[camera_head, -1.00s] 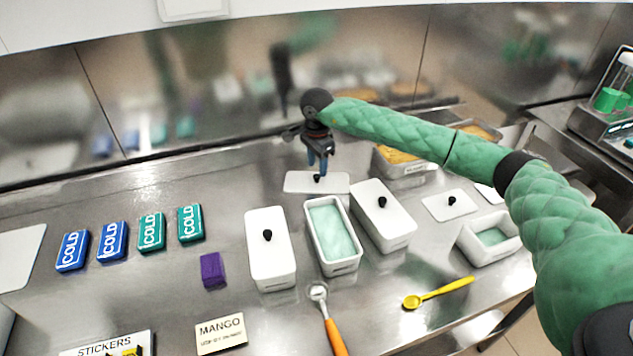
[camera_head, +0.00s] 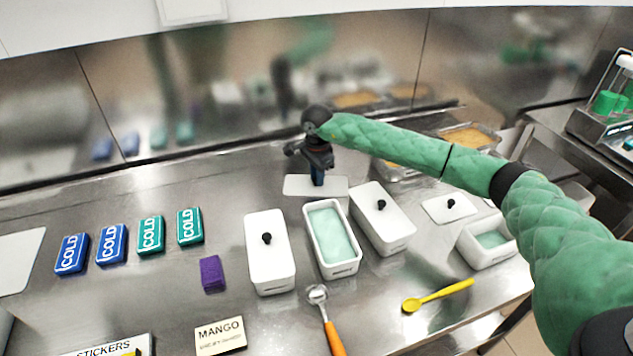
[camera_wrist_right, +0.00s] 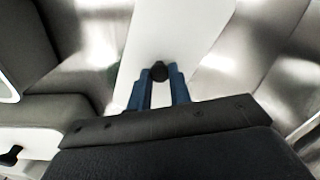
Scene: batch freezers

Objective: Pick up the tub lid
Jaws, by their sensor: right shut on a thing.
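The tub lid (camera_head: 333,187) is a flat white rectangle with a black knob, lying on the steel counter behind the open tub. My right gripper (camera_head: 317,182) is over the lid and its blue fingers are shut on the knob, which the head view hides. In the right wrist view the black knob (camera_wrist_right: 159,71) sits between the blue fingertips, with the white lid (camera_wrist_right: 180,30) beneath. The open white tub (camera_head: 333,240) holds pale mint-green ice cream. My left gripper is not in view.
Lidded white tubs (camera_head: 270,270) (camera_head: 383,222) flank the open tub. Another lid (camera_head: 451,207) and a small tub (camera_head: 485,243) are at right. COLD packs (camera_head: 150,235), a purple block (camera_head: 212,273), an orange-handled scoop (camera_head: 333,335) and a yellow spoon (camera_head: 437,295) lie on the counter.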

